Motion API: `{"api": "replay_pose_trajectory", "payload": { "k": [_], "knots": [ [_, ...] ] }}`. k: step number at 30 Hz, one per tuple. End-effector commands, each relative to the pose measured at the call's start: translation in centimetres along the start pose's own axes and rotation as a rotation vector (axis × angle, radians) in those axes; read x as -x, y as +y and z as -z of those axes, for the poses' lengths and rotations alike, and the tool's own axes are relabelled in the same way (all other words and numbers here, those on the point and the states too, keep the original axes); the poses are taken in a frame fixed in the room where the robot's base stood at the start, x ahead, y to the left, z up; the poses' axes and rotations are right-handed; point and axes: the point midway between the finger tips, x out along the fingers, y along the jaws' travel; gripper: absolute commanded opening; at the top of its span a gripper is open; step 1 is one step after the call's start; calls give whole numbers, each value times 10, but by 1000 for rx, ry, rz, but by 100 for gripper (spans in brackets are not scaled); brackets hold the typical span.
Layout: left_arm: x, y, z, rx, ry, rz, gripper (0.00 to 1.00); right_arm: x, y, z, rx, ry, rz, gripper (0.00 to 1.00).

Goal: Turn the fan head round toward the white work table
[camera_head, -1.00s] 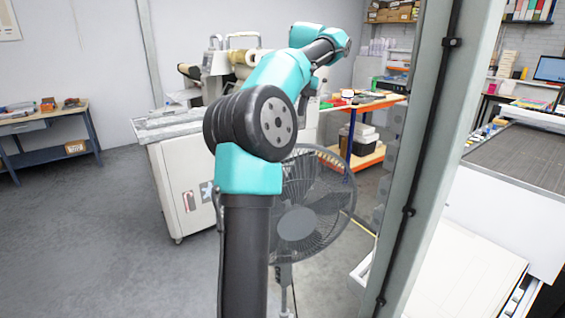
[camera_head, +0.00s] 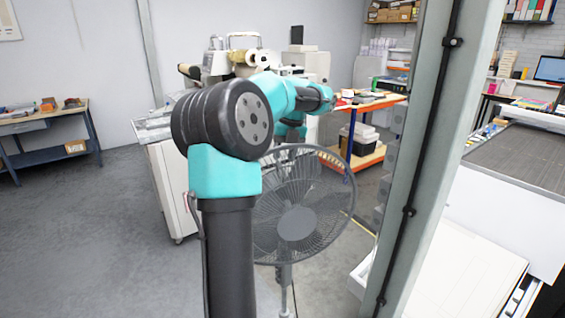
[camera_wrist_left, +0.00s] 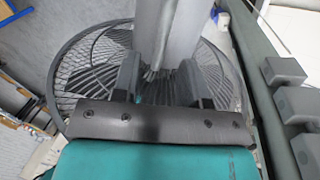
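The grey pedestal fan's round wire-caged head (camera_head: 297,222) stands in the middle of the head view, its front facing toward the camera. Part of its left side is behind my arm. My left gripper (camera_wrist_left: 160,78) is above the fan, reaching down behind the cage's top edge. In the left wrist view its two dark fingers stand apart, with a pale grey part between them and the cage (camera_wrist_left: 85,70) beyond. I cannot tell whether they touch it. A white work surface (camera_head: 468,268) lies at the lower right, beyond the pillar. My right gripper is not in view.
A grey pillar (camera_head: 428,150) with a cable stands right of the fan. A white cabinet machine (camera_head: 178,190) is behind to the left, and an orange-topped bench (camera_head: 365,103) behind to the right. Open floor (camera_head: 90,240) lies on the left.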

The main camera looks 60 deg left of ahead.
Motion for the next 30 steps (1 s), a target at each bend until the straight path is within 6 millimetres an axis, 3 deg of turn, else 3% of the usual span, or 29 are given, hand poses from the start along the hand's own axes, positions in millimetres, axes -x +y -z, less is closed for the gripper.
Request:
{"api": "replay_pose_trajectory", "payload": {
  "k": [6,17,30],
  "knots": [
    [-25,0,0,0,0,0,40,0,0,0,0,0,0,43],
    [-30,0,0,0,0,0,40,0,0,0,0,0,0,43],
    [-30,0,0,0,0,0,0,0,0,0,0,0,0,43]
  ]
}}
